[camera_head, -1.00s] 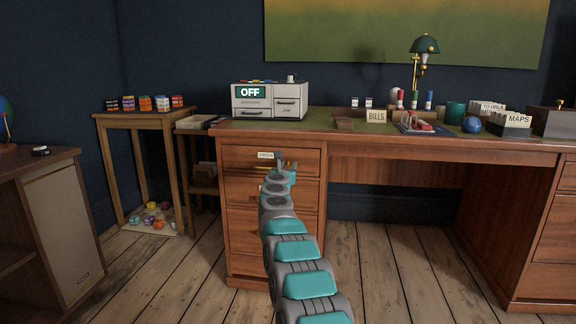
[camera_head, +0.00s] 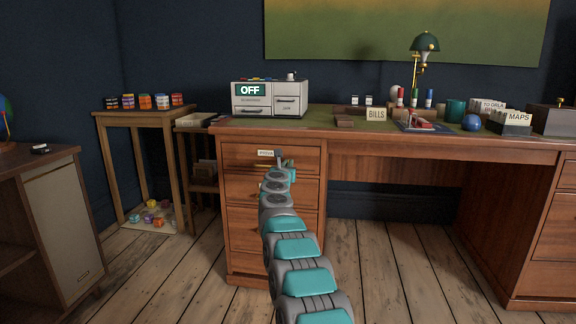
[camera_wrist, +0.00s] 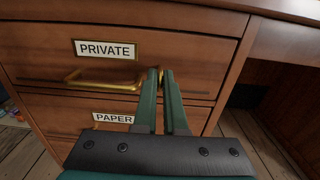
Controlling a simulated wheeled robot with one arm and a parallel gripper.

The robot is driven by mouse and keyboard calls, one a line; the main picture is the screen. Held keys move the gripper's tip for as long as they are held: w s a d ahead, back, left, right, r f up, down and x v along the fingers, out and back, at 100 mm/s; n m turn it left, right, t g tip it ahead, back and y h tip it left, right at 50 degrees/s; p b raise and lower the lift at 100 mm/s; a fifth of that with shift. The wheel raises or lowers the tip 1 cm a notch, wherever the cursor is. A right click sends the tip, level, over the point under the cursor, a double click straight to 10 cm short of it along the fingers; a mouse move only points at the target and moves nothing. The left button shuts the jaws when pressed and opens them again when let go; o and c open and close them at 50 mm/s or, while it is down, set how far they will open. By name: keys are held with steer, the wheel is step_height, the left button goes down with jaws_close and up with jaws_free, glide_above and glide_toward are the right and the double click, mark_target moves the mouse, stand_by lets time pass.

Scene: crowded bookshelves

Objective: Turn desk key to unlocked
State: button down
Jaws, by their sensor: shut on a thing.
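The desk's top drawer (camera_wrist: 40,45) is closed and bears a PRIVATE label (camera_wrist: 104,49) and a brass pull handle (camera_wrist: 100,84). My gripper (camera_wrist: 160,73) is at the right part of this drawer front. Its two green fingers are nearly together at the tips, shut on a small brass piece, the desk key (camera_wrist: 160,75). The fingers hide most of the key, and I cannot tell its turn angle or see the keyhole. In the head view my gripper (camera_head: 286,163) is at the upper right of the same drawer.
A PAPER drawer (camera_wrist: 113,118) is just below. The desk top (camera_head: 335,115) overhangs the drawer. An OFF box (camera_head: 270,99) and a BILLS card (camera_head: 376,115) stand on it. The kneehole (camera_head: 390,185) to the right is open. A wooden stand (camera_head: 140,115) is at left.

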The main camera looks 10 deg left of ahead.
steer(key=shift+r+n, duration=0.1)
steer(key=shift+n, duration=0.3)
steer(key=n+p, duration=1)
steer(key=n, duration=0.3)
steer(key=shift+a+r+n+p, duration=0.1)
steer(key=shift+a+n+p, duration=0.05)
steer(key=shift+n+p, duration=0.15)
steer(key=shift+f+n+p, duration=0.2)
steer(key=shift+n+p, duration=1.45)
steer(key=shift+n, duration=0.15)
steer(key=c, duration=1)
jaws_free()
steer(key=shift+f, duration=0.1)
